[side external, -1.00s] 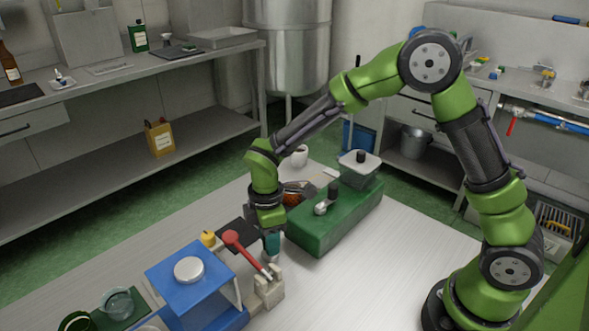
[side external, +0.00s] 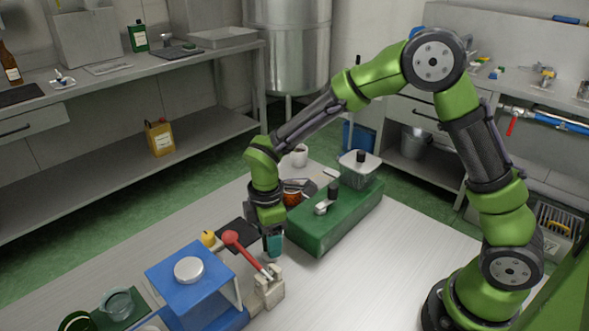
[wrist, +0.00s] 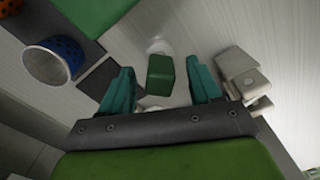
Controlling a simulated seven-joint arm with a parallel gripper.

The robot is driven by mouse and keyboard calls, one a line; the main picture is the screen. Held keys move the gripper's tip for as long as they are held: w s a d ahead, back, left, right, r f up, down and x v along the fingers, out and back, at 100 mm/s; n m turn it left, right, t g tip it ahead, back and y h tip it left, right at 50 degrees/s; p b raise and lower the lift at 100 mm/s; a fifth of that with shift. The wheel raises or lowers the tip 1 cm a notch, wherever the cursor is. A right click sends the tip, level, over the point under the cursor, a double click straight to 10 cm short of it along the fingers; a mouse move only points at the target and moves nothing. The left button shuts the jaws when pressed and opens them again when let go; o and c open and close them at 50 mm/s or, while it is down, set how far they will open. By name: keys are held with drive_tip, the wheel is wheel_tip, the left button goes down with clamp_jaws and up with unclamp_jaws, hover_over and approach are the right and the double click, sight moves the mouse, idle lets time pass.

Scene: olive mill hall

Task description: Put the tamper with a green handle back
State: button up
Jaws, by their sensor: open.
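A green block-shaped handle (wrist: 160,77), which looks like the tamper's, lies between the fingers of my gripper in the wrist view. Pale, shiny round parts show at its two ends. My gripper (wrist: 162,88) is open, with one teal finger on each side of the handle and a gap on both sides. In the side view my gripper (side external: 273,244) points down close to the table, behind the red lever. I cannot make out the tamper there; the gripper and the lever's stand may hide it.
A beige block (wrist: 238,74) stands close to the right finger. A green box (side external: 333,224) is to the right, a dark mat (side external: 238,235) to the left. The table's right front is clear.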

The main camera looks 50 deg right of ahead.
wheel_tip(320, 180, up, 11)
drive_tip(key=s+d+r+m+t+y, duration=0.1)
drive_tip(key=s+d+r+m+t, duration=0.2)
drive_tip(key=s+m, duration=0.5)
drive_tip(key=s+d+r+m+t+y, duration=0.1)
drive_tip(key=s+d+r+m+t, duration=0.3)
drive_tip(key=s+d+r+m, duration=0.2)
drive_tip(key=shift+s+d+m, duration=0.35)
drive_tip(key=shift+s+m, duration=0.85)
drive_tip(key=shift+m, duration=0.4)
